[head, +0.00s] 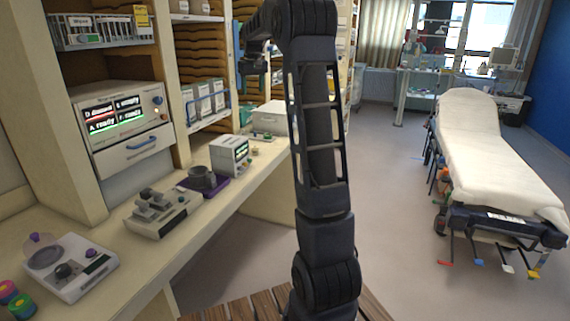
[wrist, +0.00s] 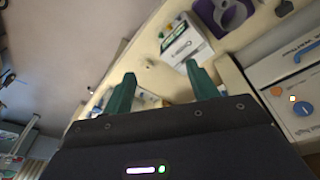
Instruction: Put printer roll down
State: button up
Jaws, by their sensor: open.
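My gripper (wrist: 160,70) is open in the wrist view. Its two teal fingers stand apart above the counter, and I see nothing clasped between them. In the head view my gripper is partly in sight at the upper end of the arm, in front of the shelves. I cannot pick out a printer roll with certainty in either view. The small white device with a green screen (head: 230,155) stands on the counter; it also shows beyond the fingers in the wrist view (wrist: 185,42). Small items on the counter behind the fingers are partly hidden.
The counter (head: 222,205) also holds a purple tray (head: 217,188) with a grey round piece, a grey instrument (head: 162,211) and a white scale-like device (head: 72,266). Shelves and a panel unit (head: 125,110) rise behind. A stretcher (head: 485,150) stands right, beyond open floor.

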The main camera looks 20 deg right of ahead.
jog(key=s+a+f+t, duration=0.1)
jog(key=s+a+f, duration=0.1)
jog(key=s, duration=1.5)
jog(key=s+a+f+m, duration=0.1)
jog(key=s+a, duration=0.1)
jog(key=s, duration=1.6)
jog(key=shift+s+a+f+t, duration=0.25)
jog(key=shift+a+f+t, duration=0.1)
jog(key=shift+a+t, duration=0.05)
jog(key=shift+o, duration=0.4)
jog(key=s+f+m, duration=0.1)
jog(key=s+f, duration=0.7)
jog(key=s, duration=0.3)
jog(key=shift+s+a+f+t, duration=0.25)
jog(key=shift+s+a+t, duration=0.05)
jog(key=shift+s+a, duration=0.1)
